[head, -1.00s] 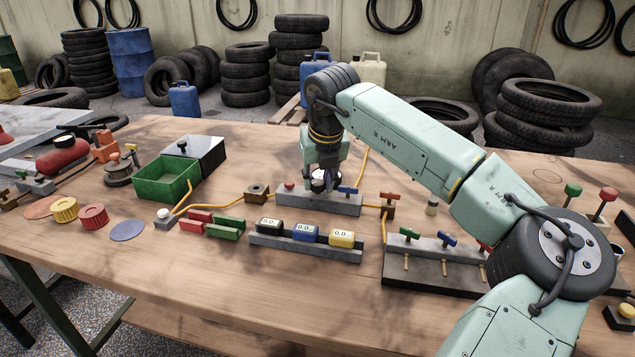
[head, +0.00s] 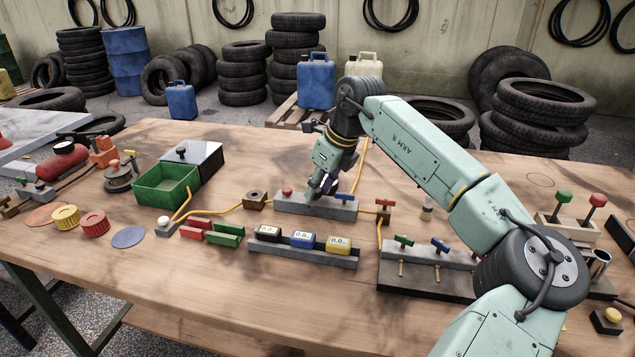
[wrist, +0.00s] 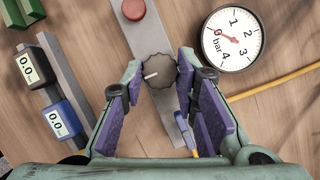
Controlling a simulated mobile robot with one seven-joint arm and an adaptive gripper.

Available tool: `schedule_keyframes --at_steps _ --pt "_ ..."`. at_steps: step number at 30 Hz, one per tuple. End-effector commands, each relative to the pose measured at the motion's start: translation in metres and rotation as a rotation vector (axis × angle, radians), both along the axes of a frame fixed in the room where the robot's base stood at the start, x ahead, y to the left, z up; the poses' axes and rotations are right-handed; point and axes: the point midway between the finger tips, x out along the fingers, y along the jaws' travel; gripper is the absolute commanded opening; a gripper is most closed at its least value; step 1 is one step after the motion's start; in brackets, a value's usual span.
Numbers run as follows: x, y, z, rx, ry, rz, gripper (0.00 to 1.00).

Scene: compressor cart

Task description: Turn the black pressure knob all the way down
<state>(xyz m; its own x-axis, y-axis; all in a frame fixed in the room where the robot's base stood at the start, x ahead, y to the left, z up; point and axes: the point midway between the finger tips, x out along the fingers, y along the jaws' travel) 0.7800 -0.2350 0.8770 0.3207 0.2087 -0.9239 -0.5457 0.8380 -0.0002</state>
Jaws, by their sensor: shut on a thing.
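The black knob (wrist: 158,72) with a white pointer mark sits on the grey panel bar (wrist: 150,35), which also shows in the head view (head: 287,207). In the wrist view the knob lies between the purple-padded fingertips of my gripper (wrist: 160,74), shut on it. The white mark points left and slightly down. In the head view my gripper (head: 318,188) reaches down to the bar at a tilt and hides the knob. The round white pressure gauge (wrist: 233,39) marked in bar lies right of the bar in the wrist view; its exact reading is hard to tell.
On the same bar are a red button (wrist: 134,9) and a blue lever (wrist: 185,130) close to my right finger. A yellow hose (wrist: 275,84) runs beside it. A rack of small 0.0 displays (head: 302,239) stands in front. Bare table lies front left.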

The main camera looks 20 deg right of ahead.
Motion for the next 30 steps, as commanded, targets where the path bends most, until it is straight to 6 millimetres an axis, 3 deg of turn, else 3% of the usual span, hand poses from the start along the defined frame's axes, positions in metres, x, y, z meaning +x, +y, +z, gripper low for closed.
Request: schedule_keyframes --at_steps 16,17,25,30 --pt "0.0004 -0.0004 -0.0003 0.000 -0.001 0.022 0.00" --pt "0.0004 -0.0004 -0.0003 -0.001 0.000 0.022 0.29" --pt "0.0002 -0.0003 -0.0002 0.000 0.000 0.022 0.47" --pt "0.0001 -0.0003 -0.0001 0.000 0.000 0.022 0.47"
